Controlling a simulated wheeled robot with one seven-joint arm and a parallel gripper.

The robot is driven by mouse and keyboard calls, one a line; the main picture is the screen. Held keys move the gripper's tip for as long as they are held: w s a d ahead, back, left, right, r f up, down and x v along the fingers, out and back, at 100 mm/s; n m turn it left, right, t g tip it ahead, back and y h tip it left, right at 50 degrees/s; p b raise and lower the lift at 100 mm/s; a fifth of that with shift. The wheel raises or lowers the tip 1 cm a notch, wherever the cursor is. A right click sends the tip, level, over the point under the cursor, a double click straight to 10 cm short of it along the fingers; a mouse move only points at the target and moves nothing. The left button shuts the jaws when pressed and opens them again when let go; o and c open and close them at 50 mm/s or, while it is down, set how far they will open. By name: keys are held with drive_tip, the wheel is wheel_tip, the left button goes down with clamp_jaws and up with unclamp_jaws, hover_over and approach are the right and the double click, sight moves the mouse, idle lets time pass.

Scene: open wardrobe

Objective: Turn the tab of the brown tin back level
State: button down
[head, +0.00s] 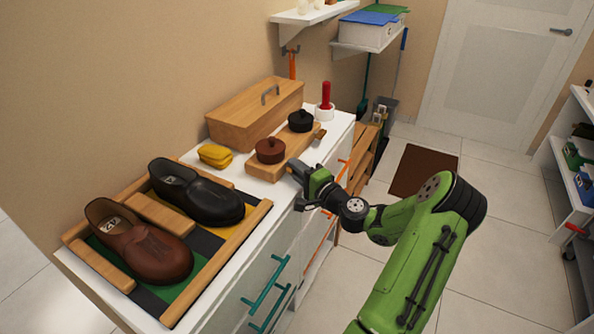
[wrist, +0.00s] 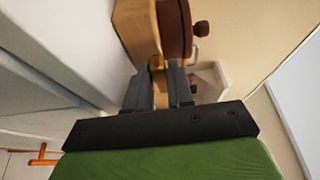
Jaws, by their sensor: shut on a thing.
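The brown tin (head: 270,151) with a knob on its lid sits on a wooden board (head: 262,167) on the white cabinet top. It also shows, seen edge-on, in the wrist view (wrist: 176,28). My gripper (head: 293,171) is at the front side of this tin, over the cabinet's edge. In the wrist view its two dark fingers (wrist: 160,80) are shut on the tin's tan tab (wrist: 155,62). Most of the tab is hidden between the fingers, so its tilt is hard to tell. The black tin (head: 300,121) stands behind on the same board, with its own tan tab (head: 320,133).
A wooden box (head: 250,118) stands behind the board, with a yellow tin or sponge (head: 214,155) to its left. A tray with a brown shoe (head: 140,245) and a black shoe (head: 195,195) fills the near left.

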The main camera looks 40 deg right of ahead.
drive_tip(key=c, duration=1.1)
unclamp_jaws()
drive_tip(key=shift+f, duration=0.1)
drive_tip(key=shift+s, duration=0.1)
drive_tip(key=s+b, duration=0.1)
drive_tip(key=s, duration=0.4)
drive_tip(key=s+b, duration=0.1)
drive_tip(key=s, duration=0.4)
drive_tip(key=s+b, duration=0.1)
drive_tip(key=s, duration=0.4)
drive_tip(key=shift+s+a, duration=0.3)
drive_tip(key=shift+a, duration=0.1)
